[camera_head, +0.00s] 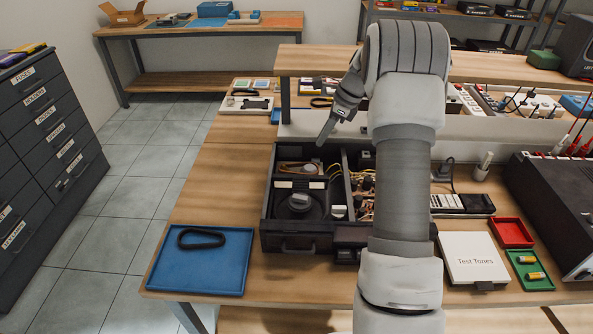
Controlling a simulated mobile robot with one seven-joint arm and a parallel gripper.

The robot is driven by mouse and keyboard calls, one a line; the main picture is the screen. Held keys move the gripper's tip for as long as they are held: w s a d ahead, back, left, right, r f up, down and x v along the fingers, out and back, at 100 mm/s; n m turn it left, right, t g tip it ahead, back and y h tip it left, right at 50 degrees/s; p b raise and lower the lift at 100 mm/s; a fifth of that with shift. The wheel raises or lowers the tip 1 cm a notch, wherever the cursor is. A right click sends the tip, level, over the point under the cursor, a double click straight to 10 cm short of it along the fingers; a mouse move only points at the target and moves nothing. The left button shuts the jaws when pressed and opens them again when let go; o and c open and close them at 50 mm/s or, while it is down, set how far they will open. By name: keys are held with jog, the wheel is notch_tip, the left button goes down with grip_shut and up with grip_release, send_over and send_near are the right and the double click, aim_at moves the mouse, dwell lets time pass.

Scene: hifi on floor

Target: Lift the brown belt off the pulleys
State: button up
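An open black box (267,205), like an opened deck, stands on the wooden bench. In its upper left part a thin brown belt (288,165) shows near a small pale round part; the pulleys are too small to make out clearly. The belt appears to lie around parts there. My gripper (322,140) hangs above the box's back edge, above and right of the belt, apart from it. Its fingers point down and left and look like one narrow shape, so its opening is unclear. I see nothing held in it.
A blue tray (185,270) with a black loop (201,238) lies at the front left. A dark round part (299,204) sits in the box. Right are a white "Test Tones" box (474,258), red (511,233) and green trays (523,259). A raised shelf (300,62) stands behind.

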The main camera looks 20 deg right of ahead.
aim_at(302, 173)
jog(key=x, duration=1.4)
jog(key=shift+a+f, duration=0.1)
grip_shut()
